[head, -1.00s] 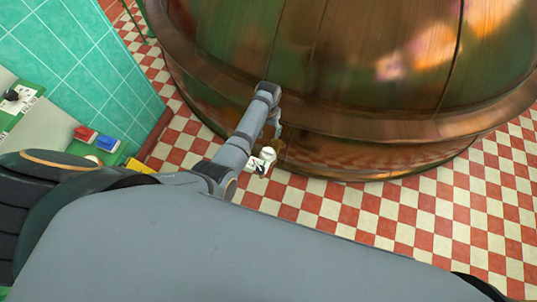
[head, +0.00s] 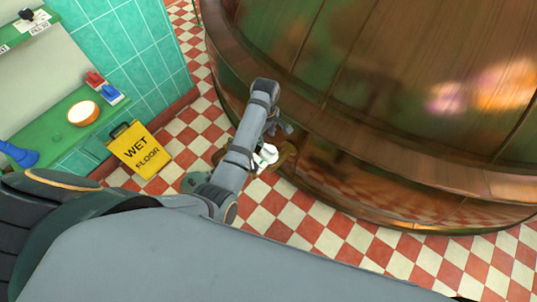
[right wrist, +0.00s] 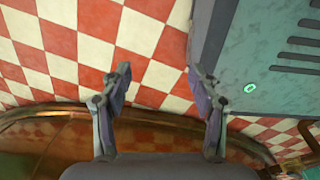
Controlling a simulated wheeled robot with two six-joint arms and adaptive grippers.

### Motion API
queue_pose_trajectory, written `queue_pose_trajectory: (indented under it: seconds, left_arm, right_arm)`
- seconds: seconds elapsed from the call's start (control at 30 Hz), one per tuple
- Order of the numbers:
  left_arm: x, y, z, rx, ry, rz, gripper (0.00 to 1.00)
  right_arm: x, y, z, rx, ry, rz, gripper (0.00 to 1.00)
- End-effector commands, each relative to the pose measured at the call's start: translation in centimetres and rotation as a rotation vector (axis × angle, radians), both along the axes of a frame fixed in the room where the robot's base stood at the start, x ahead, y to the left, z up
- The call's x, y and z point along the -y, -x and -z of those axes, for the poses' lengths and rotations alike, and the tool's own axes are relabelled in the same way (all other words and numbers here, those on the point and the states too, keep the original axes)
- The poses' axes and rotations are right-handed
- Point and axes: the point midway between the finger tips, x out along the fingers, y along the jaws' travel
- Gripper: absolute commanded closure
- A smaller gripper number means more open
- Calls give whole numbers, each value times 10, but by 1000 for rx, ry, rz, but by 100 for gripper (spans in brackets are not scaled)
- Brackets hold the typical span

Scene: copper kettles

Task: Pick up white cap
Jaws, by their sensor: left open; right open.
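No white cap can be made out for certain. A small white shape (head: 266,156) shows beside my left forearm in the head view, partly hidden; I cannot tell whether it is a cap or part of me. My left gripper (head: 285,128) is open, small and dark, in front of the copper kettle's (head: 400,80) lower side. My right gripper (right wrist: 162,88) is open and empty in the right wrist view, its two fingers wide apart above the checkered floor. It is not made out in the head view.
A yellow wet floor sign (head: 139,149) stands nearby. Checkered floor (head: 185,130) is open between shelf and kettle.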

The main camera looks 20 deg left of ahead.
Motion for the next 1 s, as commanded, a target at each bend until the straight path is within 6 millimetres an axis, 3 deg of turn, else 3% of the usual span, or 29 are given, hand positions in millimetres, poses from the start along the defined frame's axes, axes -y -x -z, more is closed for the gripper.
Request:
queue_pose_trajectory:
  seconds: [0.1,0.37,0.63,0.9,1.0]
  left_arm:
    - [0,0,21,-3,-1,1,57]
    - [1,0,34,-1,0,2,57]
    - [8,-3,77,-1,0,2,57]
    - [8,-3,81,1,0,2,57]
    - [8,-3,81,1,0,2,67]
  right_arm:
    - [5,2,5,-3,6,-2,39]
    - [17,-16,4,24,20,-8,39]
    - [17,-16,14,24,21,-8,39]
    - [13,-13,14,19,16,-6,39]
    - [10,-11,15,17,12,-5,39]
